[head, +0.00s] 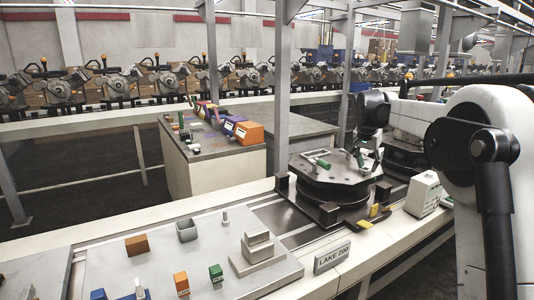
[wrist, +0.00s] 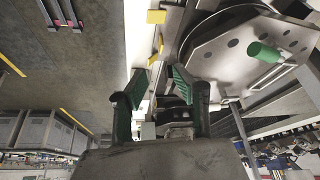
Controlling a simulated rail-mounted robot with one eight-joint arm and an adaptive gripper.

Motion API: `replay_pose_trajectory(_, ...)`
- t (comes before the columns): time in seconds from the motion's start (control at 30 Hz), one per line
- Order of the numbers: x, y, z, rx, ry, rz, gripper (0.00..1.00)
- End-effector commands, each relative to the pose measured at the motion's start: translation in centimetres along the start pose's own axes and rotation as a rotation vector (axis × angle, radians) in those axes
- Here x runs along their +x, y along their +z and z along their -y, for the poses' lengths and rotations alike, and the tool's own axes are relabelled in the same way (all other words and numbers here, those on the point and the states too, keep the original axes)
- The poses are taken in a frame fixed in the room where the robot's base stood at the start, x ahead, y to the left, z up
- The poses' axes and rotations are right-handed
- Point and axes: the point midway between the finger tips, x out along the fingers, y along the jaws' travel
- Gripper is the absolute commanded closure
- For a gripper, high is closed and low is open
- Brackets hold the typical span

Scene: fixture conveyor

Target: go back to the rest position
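My gripper (head: 368,155) hangs from my arm over the right side of the hexagonal fixture (head: 312,178) in the head view. In the wrist view its two green-padded fingers (wrist: 160,78) stand apart with nothing held between them, so it is open. Whether the gripper touches the fixture cannot be told.
A grey board (head: 205,262) with blocks and a stepped metal part (head: 257,247) lies in front left. A "LAKE 200" sign (head: 331,257) and a white box (head: 424,193) stand by the conveyor. A metal post (head: 282,90) rises behind the fixture.

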Motion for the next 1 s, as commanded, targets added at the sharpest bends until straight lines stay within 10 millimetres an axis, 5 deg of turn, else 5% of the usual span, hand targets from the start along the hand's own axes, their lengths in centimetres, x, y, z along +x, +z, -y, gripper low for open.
replay_pose_trajectory(0.5, -10.7, 11.3, -5.1, -0.202, -0.111, -0.036, 0.73)
replay_pose_trajectory(1.0, -15.4, 25.1, -11.9, -0.389, -0.212, -0.090, 0.73)
